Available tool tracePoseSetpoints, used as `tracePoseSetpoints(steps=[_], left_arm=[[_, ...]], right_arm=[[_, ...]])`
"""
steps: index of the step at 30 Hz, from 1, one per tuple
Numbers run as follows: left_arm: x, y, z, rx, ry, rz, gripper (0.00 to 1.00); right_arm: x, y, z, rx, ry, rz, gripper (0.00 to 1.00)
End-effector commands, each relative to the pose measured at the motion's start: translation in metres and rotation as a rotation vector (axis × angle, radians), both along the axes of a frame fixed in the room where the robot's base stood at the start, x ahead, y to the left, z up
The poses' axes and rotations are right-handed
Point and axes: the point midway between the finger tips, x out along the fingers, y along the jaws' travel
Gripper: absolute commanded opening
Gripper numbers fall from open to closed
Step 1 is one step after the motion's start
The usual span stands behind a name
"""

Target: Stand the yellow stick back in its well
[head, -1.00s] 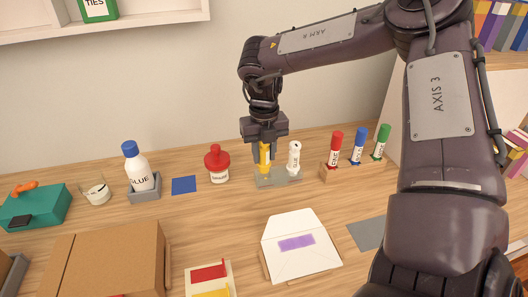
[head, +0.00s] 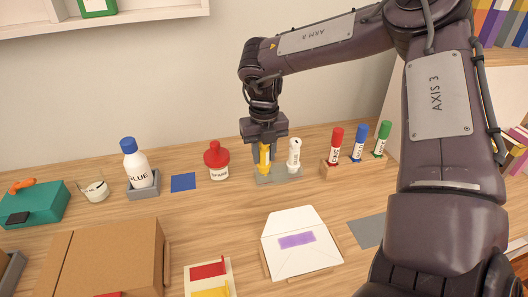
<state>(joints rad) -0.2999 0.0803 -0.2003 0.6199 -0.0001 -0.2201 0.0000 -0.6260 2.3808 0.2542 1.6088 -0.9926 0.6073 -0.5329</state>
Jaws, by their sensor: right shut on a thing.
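The yellow stick (head: 265,156) stands about upright between the fingers of my right gripper (head: 264,150), which is shut on it. Its lower end is at the left part of a small grey holder (head: 279,178) on the desk. I cannot tell how deep it sits in the well there. A white glue stick (head: 294,154) stands upright in the right part of the same holder, close beside the gripper. My left gripper is not in view.
A red-capped bottle (head: 216,162) stands just left of the holder. Red (head: 336,145), blue (head: 360,142) and green (head: 383,137) sticks stand in a wooden block (head: 340,172) to the right. An open envelope (head: 300,262) lies in front, with bare desk between.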

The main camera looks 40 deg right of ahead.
Motion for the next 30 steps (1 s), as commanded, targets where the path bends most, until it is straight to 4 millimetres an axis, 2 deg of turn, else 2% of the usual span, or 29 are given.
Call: tracePoseSetpoints(steps=[21,22,27,30], left_arm=[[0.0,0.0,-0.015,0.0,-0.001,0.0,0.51],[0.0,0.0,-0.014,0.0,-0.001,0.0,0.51],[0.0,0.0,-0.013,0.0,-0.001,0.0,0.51],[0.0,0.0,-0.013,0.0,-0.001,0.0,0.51]], right_arm=[[0.0,0.0,-0.019,-0.001,0.0,0.0,0.0],[0.0,0.0,-0.018,-0.001,0.0,0.0,0.33],[0.0,0.0,-0.018,-0.001,0.0,0.0,0.55],[0.0,0.0,-0.018,-0.001,0.0,0.0,0.55]])
